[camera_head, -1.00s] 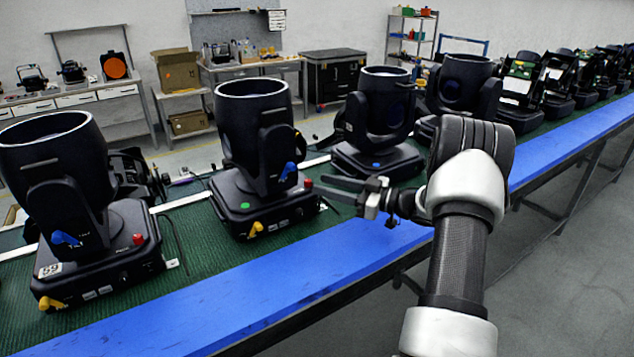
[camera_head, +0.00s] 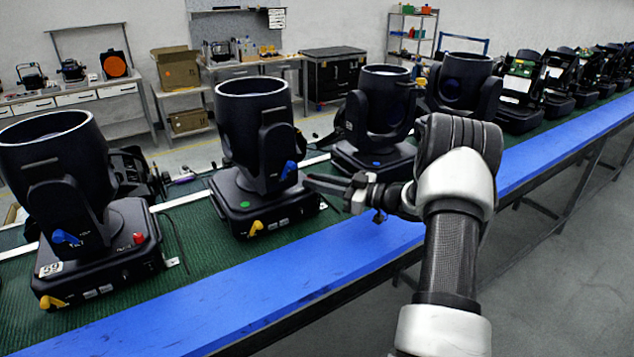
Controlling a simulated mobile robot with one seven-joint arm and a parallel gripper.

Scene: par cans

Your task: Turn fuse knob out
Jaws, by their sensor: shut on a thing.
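A black moving-head light (camera_head: 258,140) stands on the green mat, with a blue lever (camera_head: 288,170) on its yoke and a yellow lever (camera_head: 256,228) on its base. My gripper (camera_head: 311,182) reaches in from the right, its fingertips at the right side of that base. It is shut on the red fuse knob there, which the fingertips hide. The left light (camera_head: 62,165) shows its own red knob (camera_head: 138,238), apart from my gripper.
The green mat (camera_head: 205,285) and blue strip (camera_head: 250,303) run along the bench. Another light (camera_head: 378,110) stands close behind my gripper, and several more continue to the far right. Loose cables lie between the bases. The floor at the lower right is clear.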

